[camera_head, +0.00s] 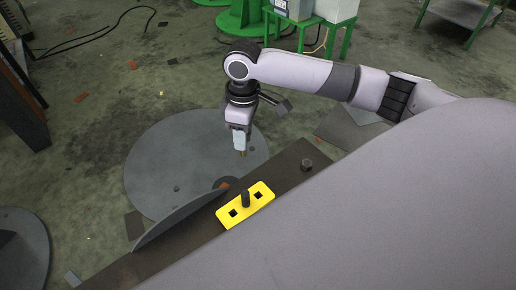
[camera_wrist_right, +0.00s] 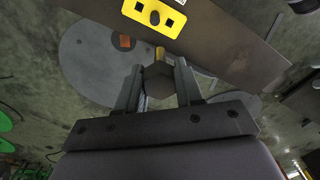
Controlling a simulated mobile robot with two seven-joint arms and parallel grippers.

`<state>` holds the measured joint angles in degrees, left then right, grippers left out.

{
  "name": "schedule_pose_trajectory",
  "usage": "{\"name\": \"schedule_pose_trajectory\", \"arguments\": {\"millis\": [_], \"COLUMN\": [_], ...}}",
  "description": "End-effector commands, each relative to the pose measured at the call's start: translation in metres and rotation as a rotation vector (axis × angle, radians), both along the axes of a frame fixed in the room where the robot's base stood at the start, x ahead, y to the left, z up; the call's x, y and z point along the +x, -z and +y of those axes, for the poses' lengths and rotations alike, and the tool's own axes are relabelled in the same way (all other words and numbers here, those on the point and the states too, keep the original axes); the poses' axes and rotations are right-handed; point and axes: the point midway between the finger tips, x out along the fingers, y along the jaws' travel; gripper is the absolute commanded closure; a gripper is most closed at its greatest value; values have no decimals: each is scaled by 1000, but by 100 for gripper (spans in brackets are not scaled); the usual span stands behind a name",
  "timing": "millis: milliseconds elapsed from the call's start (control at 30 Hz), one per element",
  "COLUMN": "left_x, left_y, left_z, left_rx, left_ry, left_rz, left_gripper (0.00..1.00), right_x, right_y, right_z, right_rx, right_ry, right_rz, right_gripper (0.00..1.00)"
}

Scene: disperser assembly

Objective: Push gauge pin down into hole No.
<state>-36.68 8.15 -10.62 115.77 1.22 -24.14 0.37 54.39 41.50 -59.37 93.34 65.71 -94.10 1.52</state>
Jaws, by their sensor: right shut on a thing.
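My right gripper (camera_head: 241,150) is shut on a gauge pin and hangs above and behind the yellow plate. The pin's brass-coloured tip (camera_head: 243,154) points down in the head view. In the right wrist view, the dark, block-like pin (camera_wrist_right: 158,80) sits between the fingers of the right gripper (camera_wrist_right: 158,85), with its tip towards the plate. The yellow plate (camera_head: 251,207) has two square holes with a dark upright peg (camera_head: 245,199) between them. It also shows in the right wrist view (camera_wrist_right: 145,8). The held pin is apart from the plate. My left gripper is out of view.
The plate lies on a dark narrow beam (camera_head: 185,238), with a short dark stud (camera_head: 306,165) further right. A large grey disc (camera_head: 155,150) lies behind the beam. A big grey surface fills the lower right. Green stands (camera_head: 240,22) are at the back.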

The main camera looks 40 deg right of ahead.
Motion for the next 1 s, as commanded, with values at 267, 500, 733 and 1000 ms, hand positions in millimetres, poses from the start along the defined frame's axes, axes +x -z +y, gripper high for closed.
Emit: {"name": "schedule_pose_trajectory", "arguments": {"millis": [267, 500, 733, 1000], "left_x": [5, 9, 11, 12], "left_y": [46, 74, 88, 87], "left_z": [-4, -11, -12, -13], "left_rx": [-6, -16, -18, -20], "left_ry": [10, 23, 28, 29], "left_rz": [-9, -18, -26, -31], "left_gripper": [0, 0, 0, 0], "right_x": [11, 15, 16, 17], "right_y": [90, 157, 196, 204], "right_z": [-19, -37, -50, -53], "right_rx": [-6, -20, -32, -34], "right_ry": [-297, -552, -721, -774], "right_rz": [-12, -14, -14, -14], "right_gripper": [100, 100, 100, 100]}}
